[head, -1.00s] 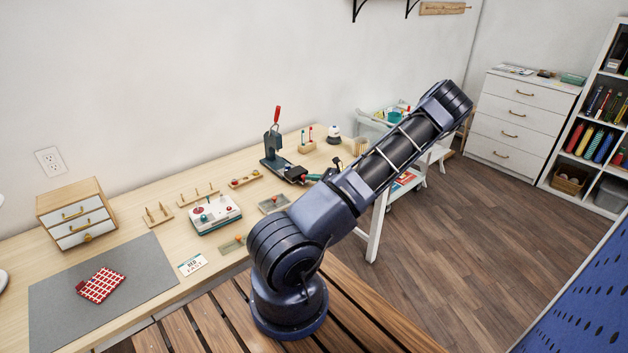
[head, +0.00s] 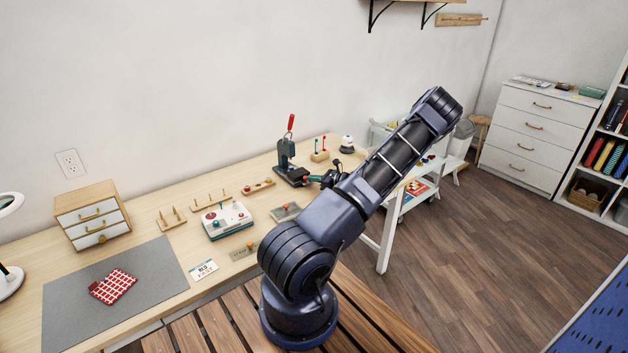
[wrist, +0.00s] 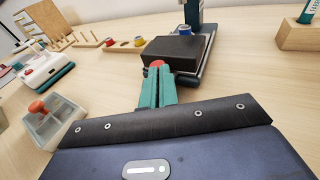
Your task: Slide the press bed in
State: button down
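The press (head: 285,155) stands at the back right of the table, its red-gripped lever (head: 291,122) raised. Its dark block-like bed (head: 294,176) points out toward my gripper; in the wrist view the bed (wrist: 175,50) sits on a metal-edged base, with a red knob (wrist: 157,63) at its near end. My gripper (head: 310,180) is at that near end. In the wrist view its teal fingers (wrist: 157,76) are together, tips at the knob, with only a thin line between them. The knob's lower part is hidden by the fingertips.
A small tray with an orange knob (wrist: 40,108) lies left of my gripper. A peg rack (head: 211,202), a white box with knobs (head: 228,220) and a wooden block (wrist: 298,35) stand around the press. Bare tabletop lies between them.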

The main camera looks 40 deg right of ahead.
jog(key=v, duration=1.4)
jog(key=shift+f, duration=0.1)
jog(key=w+a+r+n+g, duration=0.3)
jog(key=a+r+n+g, duration=0.4)
jog(key=a+r, duration=0.65)
jog(key=w+a+r+n+g, duration=0.2)
jog(key=a+r+n+g, duration=0.3)
jog(key=a+r+n, duration=0.9)
jog(key=s+a+r+n+h, duration=0.1)
jog(key=s+a+r+h, duration=0.15)
jog(key=a, duration=0.55)
jog(key=s+a+r+n+h, duration=0.15)
jog(key=s+a, duration=0.25)
jog(key=a, duration=0.4)
jog(key=s+a+r+n+t+h, duration=0.1)
jog(key=s+a+r+n, duration=0.2)
jog(key=s, duration=0.3)
jog(key=s+a+r+n+t+h, duration=0.1)
jog(key=s+a+r+n+h, duration=0.1)
jog(key=s, duration=0.5)
jog(key=shift+a+r+n, duration=0.75)
jog(key=shift+r+n, duration=0.05)
jog(key=shift+n, duration=0.25)
